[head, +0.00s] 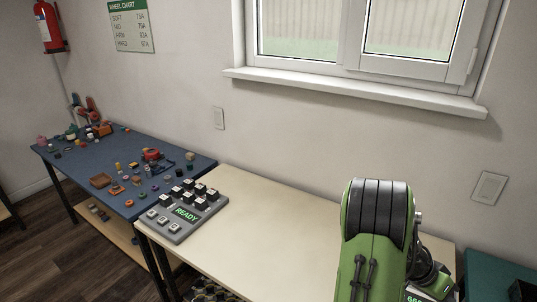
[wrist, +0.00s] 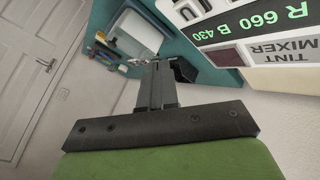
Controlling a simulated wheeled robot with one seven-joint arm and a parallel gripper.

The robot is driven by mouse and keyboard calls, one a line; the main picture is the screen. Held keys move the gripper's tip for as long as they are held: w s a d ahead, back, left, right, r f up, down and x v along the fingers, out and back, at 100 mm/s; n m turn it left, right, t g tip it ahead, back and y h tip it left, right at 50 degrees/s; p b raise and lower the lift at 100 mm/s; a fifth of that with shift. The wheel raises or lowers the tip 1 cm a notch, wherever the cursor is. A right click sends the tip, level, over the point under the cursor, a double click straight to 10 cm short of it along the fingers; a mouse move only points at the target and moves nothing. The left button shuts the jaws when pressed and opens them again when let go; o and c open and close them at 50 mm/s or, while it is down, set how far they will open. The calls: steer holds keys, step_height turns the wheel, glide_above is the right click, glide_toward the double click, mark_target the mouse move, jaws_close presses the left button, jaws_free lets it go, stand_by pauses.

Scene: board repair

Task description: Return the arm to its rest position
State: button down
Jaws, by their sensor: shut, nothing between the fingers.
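My gripper (wrist: 157,72) shows in the wrist view with its two dark grey fingers together and nothing between them. The fingers point towards a teal surface and a pale wall. In the head view my green and black arm stands at the lower right over the cream table (head: 275,215). The gripper's fingers cannot be made out there.
A tint mixer (wrist: 275,50) with a green readout is close at the right of the wrist view; a white door (wrist: 35,60) is at left. In the head view, a grey key panel (head: 187,213) reads READY beside a cluttered blue table (head: 75,163). The cream table's middle is clear.

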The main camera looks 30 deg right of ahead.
steer(key=w+a+r+n+t+y+p, duration=0.1)
steer(key=w+a+r+n+t, duration=0.3)
steer(key=a, duration=0.3)
steer(key=w+a+r+n+t, duration=0.1)
steer(key=w+a+r+t, duration=0.1)
steer(key=w+a+r, duration=0.3)
steer(key=w+a+r+n+t+y+p, duration=0.1)
steer(key=w+a+r+n+t, duration=0.15)
steer(key=w+a, duration=0.4)
steer(key=s+a+r+n+t+y, duration=0.1)
steer(key=s+a+r+n, duration=0.1)
steer(key=a, duration=0.4)
steer(key=s+a+r+n+t+y+p, duration=0.1)
steer(key=s+a+r+n, duration=0.1)
steer(key=a+n, duration=0.3)
steer(key=s+a+r+n+t+y, duration=0.2)
steer(key=a+n, duration=0.1)
steer(key=a, duration=0.6)
steer(key=shift+s+a+r+n+p, duration=0.15)
steer(key=shift+s+r+n+p, duration=0.15)
steer(key=shift+n, duration=0.05)
